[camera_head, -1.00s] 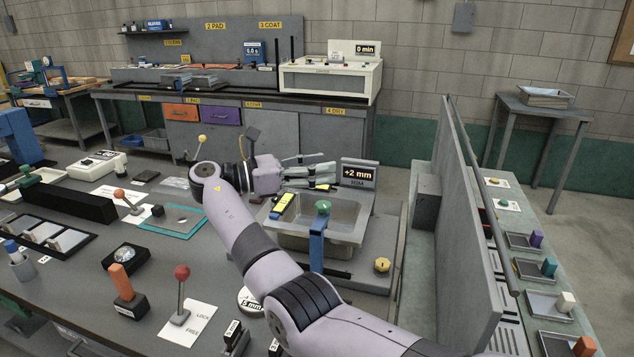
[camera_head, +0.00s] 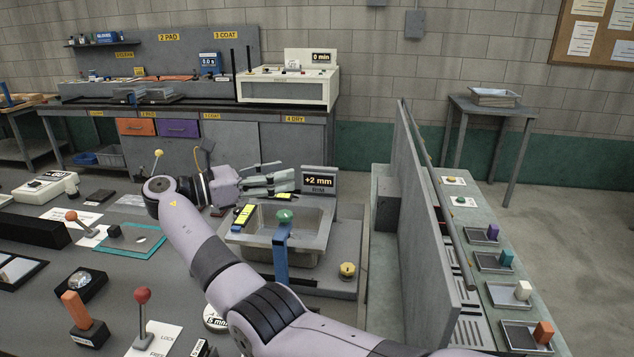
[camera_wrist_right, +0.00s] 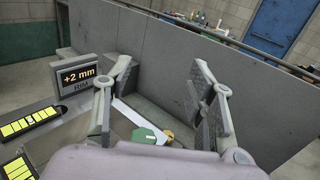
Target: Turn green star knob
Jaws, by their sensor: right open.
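A green knob (camera_head: 285,216) sits on top of a blue upright (camera_head: 280,250) at the front of the grey sink (camera_head: 310,222). My right gripper (camera_head: 272,180) is open and empty, held above the back part of the sink, farther back than the knob and apart from it. In the right wrist view, my open fingers (camera_wrist_right: 160,105) spread wide, and the green knob (camera_wrist_right: 146,135) shows low between them, partly cut off by the gripper body. My left gripper is out of view.
A "+2 mm RIM" display (camera_head: 318,181) stands behind the sink. A yellow knob (camera_head: 347,269) is at its right front. A tall grey partition (camera_head: 428,210) rises to the right. A red-ball lever (camera_head: 142,297) and an orange-handled block (camera_head: 77,305) stand at the front left.

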